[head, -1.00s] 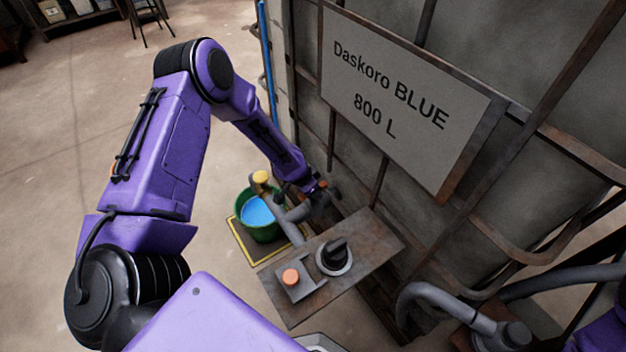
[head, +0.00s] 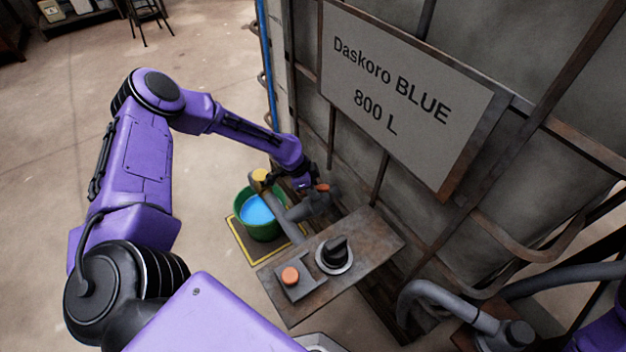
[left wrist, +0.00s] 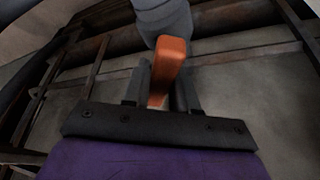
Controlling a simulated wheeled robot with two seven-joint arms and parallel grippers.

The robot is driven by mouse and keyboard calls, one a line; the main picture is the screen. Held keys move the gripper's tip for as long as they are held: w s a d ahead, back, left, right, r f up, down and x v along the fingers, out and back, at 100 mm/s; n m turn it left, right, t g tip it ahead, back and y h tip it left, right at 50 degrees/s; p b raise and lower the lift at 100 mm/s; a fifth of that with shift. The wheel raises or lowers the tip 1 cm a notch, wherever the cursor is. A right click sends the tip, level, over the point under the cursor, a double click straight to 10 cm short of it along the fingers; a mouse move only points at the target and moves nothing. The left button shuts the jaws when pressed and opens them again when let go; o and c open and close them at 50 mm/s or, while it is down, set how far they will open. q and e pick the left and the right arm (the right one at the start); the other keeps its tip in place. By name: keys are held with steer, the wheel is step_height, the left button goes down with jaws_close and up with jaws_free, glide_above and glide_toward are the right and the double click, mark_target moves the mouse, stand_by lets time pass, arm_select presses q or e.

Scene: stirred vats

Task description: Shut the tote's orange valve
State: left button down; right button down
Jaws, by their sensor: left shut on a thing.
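The tote (head: 565,185) is a large grey container in a rusty metal cage, with a sign reading Daskoro BLUE 800 L. Its orange valve handle (head: 322,187) sits on a grey pipe fitting low on its front. In the left wrist view the orange handle (left wrist: 170,62) runs from the grey valve body down between my fingers. My left gripper (head: 312,184) is at the handle and shut on it; its dark fingers (left wrist: 165,88) stand on either side. The fingertips are small and partly hidden in the head view. My right gripper is not in view.
A green bucket (head: 280,231) with blue liquid stands on a yellow-edged mat below the yellow-capped spout (head: 260,175). A rusty shelf (head: 375,235) in front holds a black knob (head: 335,250) and an orange button (head: 290,275).

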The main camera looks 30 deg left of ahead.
arm_select(q)
steer(key=m+b, duration=0.1)
steer(key=m+g+b, duration=0.1)
steer(key=shift+a+f+m+h, duration=0.1)
steer(key=shift+f+m+h, duration=0.1)
steer(key=shift+m+h, duration=0.15)
steer(key=m+g+b, duration=0.1)
steer(key=m, duration=0.2)
steer(key=m+g+b, duration=0.1)
steer(key=m, duration=0.2)
steer(key=shift+r+b, duration=0.1)
steer(key=shift+b, duration=0.3)
steer(key=shift+r+m+g+b, duration=0.1)
steer(key=shift+m+g+b, duration=0.45)
steer(key=shift+m, duration=1.1)
steer(key=shift+g, duration=0.25)
steer(key=c, duration=1)
jaws_free()
